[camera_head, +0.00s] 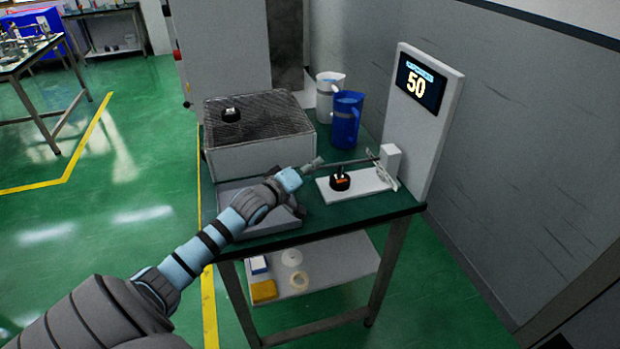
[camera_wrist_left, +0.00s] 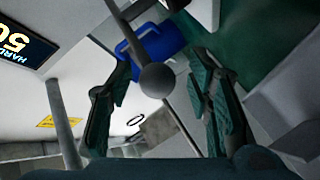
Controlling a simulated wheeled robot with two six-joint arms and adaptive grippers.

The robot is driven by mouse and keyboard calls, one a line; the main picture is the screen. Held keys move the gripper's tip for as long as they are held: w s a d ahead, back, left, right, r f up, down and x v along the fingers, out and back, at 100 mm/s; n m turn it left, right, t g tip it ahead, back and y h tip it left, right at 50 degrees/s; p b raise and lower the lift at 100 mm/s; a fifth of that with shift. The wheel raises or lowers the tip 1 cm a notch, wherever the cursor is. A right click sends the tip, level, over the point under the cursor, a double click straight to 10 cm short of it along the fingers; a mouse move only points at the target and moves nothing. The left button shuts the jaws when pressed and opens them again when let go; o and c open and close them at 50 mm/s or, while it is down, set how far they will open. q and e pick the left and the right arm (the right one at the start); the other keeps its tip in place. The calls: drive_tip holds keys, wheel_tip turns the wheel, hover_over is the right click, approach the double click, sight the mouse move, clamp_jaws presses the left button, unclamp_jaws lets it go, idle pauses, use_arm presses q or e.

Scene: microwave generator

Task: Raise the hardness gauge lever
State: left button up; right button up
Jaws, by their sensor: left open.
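The hardness gauge (camera_head: 448,110) has a white upright panel with a dark display reading 50. The display shows partly at the upper left of the left wrist view (camera_wrist_left: 25,42). The gauge's thin grey lever (camera_head: 348,162) runs out to the left, roughly level, above a white base (camera_head: 372,184) with a dark piece on it. In the left wrist view, the lever's round grey knob (camera_wrist_left: 157,80) appears between the fingers. My left gripper (camera_head: 314,164) is open at the lever's free end; I cannot tell whether it touches the knob. My right gripper is out of view.
A mesh-topped grey box (camera_head: 258,160) and a shallow grey tray (camera_head: 228,197) are at the table's left. A blue jug (camera_head: 346,122) and a white jug (camera_head: 325,95) stand behind the lever. A wall is at the right; open green floor lies left.

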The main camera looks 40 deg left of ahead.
use_arm(q)
drive_tip(key=shift+w, duration=0.2)
drive_tip(key=shift+s+r, duration=0.1)
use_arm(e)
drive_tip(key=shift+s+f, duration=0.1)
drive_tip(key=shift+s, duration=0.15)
use_arm(q)
clamp_jaws()
